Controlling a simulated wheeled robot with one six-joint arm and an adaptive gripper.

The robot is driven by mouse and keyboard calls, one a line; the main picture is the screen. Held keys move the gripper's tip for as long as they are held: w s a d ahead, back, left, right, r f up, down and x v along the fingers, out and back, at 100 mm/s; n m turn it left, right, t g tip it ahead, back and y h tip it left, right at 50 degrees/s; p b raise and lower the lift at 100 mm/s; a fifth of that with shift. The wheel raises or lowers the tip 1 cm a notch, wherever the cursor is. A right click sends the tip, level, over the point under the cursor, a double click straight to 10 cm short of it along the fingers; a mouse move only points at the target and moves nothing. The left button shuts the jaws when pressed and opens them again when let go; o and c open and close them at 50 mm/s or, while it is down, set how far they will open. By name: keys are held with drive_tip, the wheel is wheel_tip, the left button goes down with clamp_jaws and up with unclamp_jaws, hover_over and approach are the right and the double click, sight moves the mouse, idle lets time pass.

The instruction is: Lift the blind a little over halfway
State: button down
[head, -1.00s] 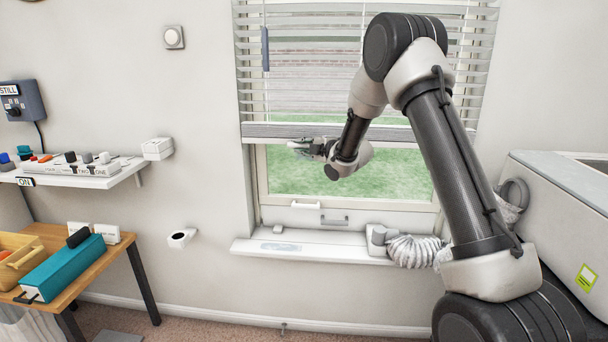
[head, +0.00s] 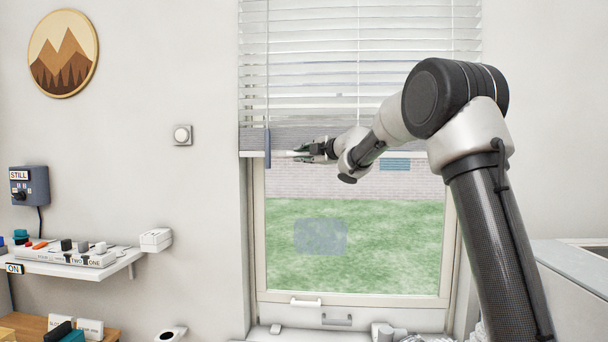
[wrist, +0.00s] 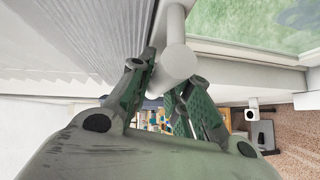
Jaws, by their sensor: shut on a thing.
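The white slatted blind (head: 350,62) hangs over the upper part of the window in the head view. The wide glass below the rail is uncovered. My gripper (head: 300,154) is at the rail's left part. In the wrist view my gripper (wrist: 168,76) is shut on a white round-ended handle (wrist: 177,58) of the blind. The stacked slats (wrist: 92,38) show beside it.
A grey-blue wand (head: 267,148) hangs just left of my gripper. Window handles (head: 306,302) sit on the lower frame. A shelf with switches (head: 82,258) and a wall control box (head: 30,186) are at left. The space before the glass is free.

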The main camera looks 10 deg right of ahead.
drive_tip(key=shift+r, duration=0.85)
drive_tip(key=c, duration=1.3)
unclamp_jaws()
drive_tip(key=shift+f, duration=0.1)
drive_tip(key=v, duration=1.2)
drive_tip(key=shift+f, duration=0.1)
